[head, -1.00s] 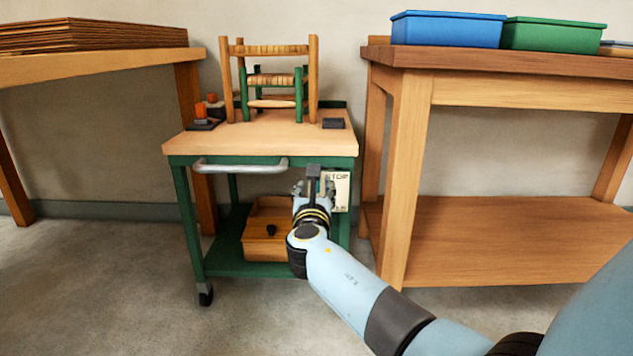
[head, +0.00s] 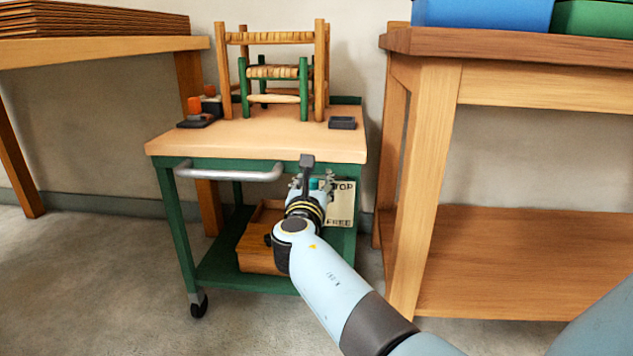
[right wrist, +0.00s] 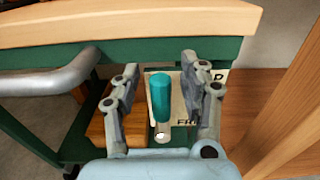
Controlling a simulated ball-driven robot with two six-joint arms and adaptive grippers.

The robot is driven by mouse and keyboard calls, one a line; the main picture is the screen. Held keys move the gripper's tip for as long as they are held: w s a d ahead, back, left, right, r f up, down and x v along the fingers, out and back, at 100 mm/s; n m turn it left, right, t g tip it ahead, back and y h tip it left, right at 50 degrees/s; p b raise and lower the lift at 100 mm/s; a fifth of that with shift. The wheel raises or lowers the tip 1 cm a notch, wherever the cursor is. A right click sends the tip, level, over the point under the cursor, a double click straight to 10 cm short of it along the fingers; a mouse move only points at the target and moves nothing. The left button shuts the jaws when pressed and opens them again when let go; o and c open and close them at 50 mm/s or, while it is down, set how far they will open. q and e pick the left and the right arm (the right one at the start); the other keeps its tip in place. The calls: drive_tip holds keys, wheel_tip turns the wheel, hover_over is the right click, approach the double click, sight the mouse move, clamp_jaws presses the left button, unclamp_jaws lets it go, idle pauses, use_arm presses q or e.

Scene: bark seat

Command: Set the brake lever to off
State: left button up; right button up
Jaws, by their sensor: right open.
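The brake lever (head: 313,184) has a teal grip and is mostly hidden behind my right gripper in the head view. In the right wrist view the lever (right wrist: 161,97) stands between the open fingers, teal end up, with a pale metal foot below. A cream label plate (head: 341,205) behind it reads STOP at the top and FREE at the bottom; the plate (right wrist: 189,108) is partly covered in the wrist view. My right gripper (right wrist: 160,64) is open, one finger on each side of the lever, with visible gaps. My left gripper is not in view.
The green cart (head: 177,215) has a wooden top (head: 250,140) carrying a chair frame (head: 318,70), and a grey handle (head: 230,174) at its front left. A wooden box (head: 257,252) sits on its lower shelf. A workbench (head: 424,180) stands close on the right.

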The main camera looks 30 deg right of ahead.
clamp_jaws()
drive_tip(key=shift+f, duration=0.2)
idle(0.5)
